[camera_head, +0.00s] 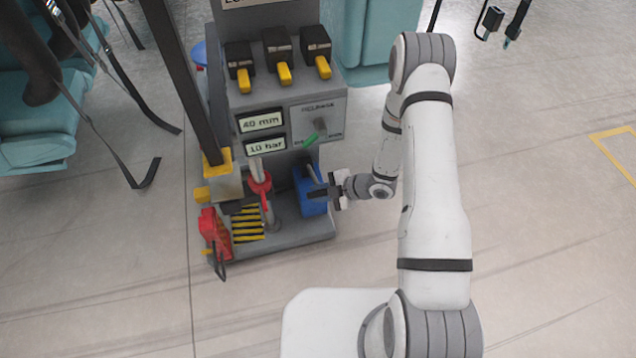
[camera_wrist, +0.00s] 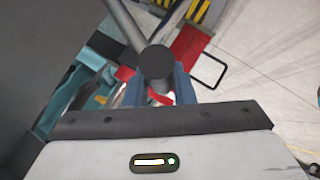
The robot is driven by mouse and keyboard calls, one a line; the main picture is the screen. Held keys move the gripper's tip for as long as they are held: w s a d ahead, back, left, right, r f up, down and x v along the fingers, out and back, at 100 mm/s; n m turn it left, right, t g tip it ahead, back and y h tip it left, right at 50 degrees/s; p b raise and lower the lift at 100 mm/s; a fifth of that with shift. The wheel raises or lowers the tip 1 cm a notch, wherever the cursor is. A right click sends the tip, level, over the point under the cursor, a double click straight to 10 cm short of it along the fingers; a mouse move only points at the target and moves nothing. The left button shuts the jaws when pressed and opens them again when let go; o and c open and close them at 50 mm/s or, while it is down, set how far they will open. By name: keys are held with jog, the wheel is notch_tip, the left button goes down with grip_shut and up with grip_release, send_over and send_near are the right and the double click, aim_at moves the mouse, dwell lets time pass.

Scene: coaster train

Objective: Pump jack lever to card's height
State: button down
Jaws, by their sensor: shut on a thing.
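The card reading "40 mm" (camera_head: 262,122) is on the grey stand's front, above a second card reading "10 bar" (camera_head: 266,145). A blue jack body (camera_head: 311,198) stands on the stand's base at the right. My gripper (camera_head: 328,191) is beside it, in front of part of it. In the wrist view my gripper (camera_wrist: 158,90) is shut on the dark round end of a grey lever (camera_wrist: 155,62), with a blue-grey finger on each side. A red pointer-like part (camera_head: 262,186) is on the post left of the jack. Any height scale is too small to read.
A yellow-black striped plate (camera_head: 248,223) and a red part with a handle (camera_head: 214,232) lie left.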

jog(key=shift+s+d+f+b, duration=0.1)
jog(key=shift+s+f+b, duration=0.15)
jog(key=shift+f, duration=0.45)
jog(key=shift+s+d+f+b, duration=0.1)
jog(key=shift+f+b, duration=0.15)
jog(key=shift+f, duration=0.4)
jog(key=c, duration=1.3)
grip_release()
jog(key=shift+o, duration=0.2)
jog(key=p+v, duration=0.2)
jog(key=v, duration=0.5)
jog(key=shift+d+r+p, duration=0.2)
jog(key=shift+d+p, duration=0.15)
jog(key=shift+s, duration=0.1)
